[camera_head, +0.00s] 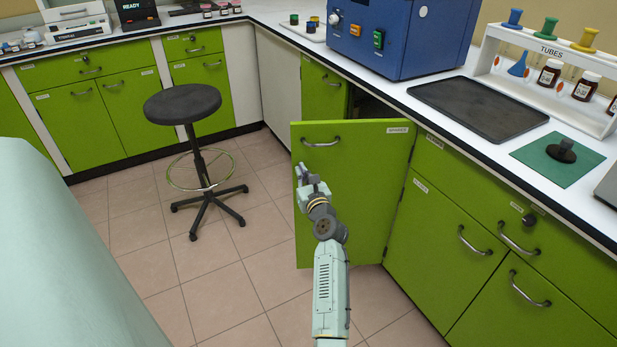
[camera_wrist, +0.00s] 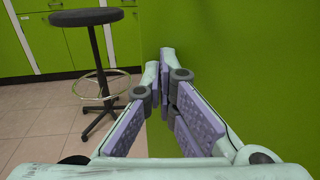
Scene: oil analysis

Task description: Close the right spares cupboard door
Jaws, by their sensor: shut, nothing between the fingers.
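The right spares cupboard door (camera_head: 362,200) is green and stands wide open, swung out from the counter front. It has a bar handle (camera_head: 320,142) near its top left and a small label at its top right. My gripper (camera_head: 301,175) is shut and empty, in front of the door's face near its free edge, below the handle. In the wrist view my gripper's fingers (camera_wrist: 166,85) come together close beside the green door panel (camera_wrist: 240,70). I cannot tell whether they touch it. The cupboard opening (camera_head: 372,104) is dark and partly hidden behind the door.
A black stool (camera_head: 183,104) stands on the tiled floor to the left. A blue machine (camera_head: 400,36), a black tray (camera_head: 478,108) and a tube rack (camera_head: 550,75) are on the counter. Handled green drawers and doors line the right side. Floor between stool and door is clear.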

